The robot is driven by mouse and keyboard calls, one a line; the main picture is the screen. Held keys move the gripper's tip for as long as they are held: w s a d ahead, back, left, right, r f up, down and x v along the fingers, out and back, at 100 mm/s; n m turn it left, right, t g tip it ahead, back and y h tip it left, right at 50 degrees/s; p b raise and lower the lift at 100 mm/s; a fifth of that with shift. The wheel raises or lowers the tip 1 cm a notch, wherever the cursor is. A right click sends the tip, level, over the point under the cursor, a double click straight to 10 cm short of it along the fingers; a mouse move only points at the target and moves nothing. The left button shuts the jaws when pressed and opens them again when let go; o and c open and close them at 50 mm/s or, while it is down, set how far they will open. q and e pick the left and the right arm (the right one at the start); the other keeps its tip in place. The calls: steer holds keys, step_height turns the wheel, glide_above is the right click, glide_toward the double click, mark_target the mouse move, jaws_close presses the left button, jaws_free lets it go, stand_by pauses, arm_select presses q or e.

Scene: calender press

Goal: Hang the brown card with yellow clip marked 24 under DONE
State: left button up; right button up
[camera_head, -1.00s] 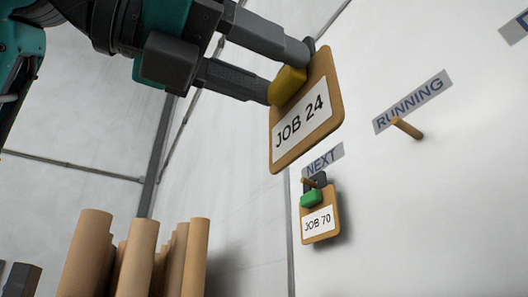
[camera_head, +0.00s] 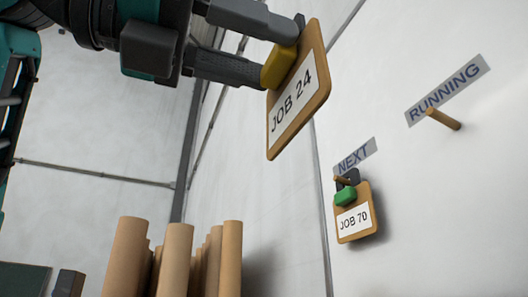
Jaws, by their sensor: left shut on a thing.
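The brown card marked JOB 24 (camera_head: 297,104) hangs in the air at the upper middle of the head view, tilted. Its yellow clip (camera_head: 278,66) is between the fingers of my left gripper (camera_head: 283,50), which is shut on it. The card is in front of the wall and looks clear of the pegs. The DONE label and its peg are not in this view. My right gripper is not in view.
The NEXT label (camera_head: 355,156) has a peg holding a brown card marked JOB 70 (camera_head: 353,226) with a green clip (camera_head: 345,196). The RUNNING peg (camera_head: 443,119) is bare under its label (camera_head: 447,90). Several brown rolls (camera_head: 174,260) stand at the lower left.

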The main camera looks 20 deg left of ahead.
arm_select(q)
steer(key=shift+s+a, duration=0.2)
steer(key=shift+a, duration=0.1)
steer(key=shift+v, duration=2.95)
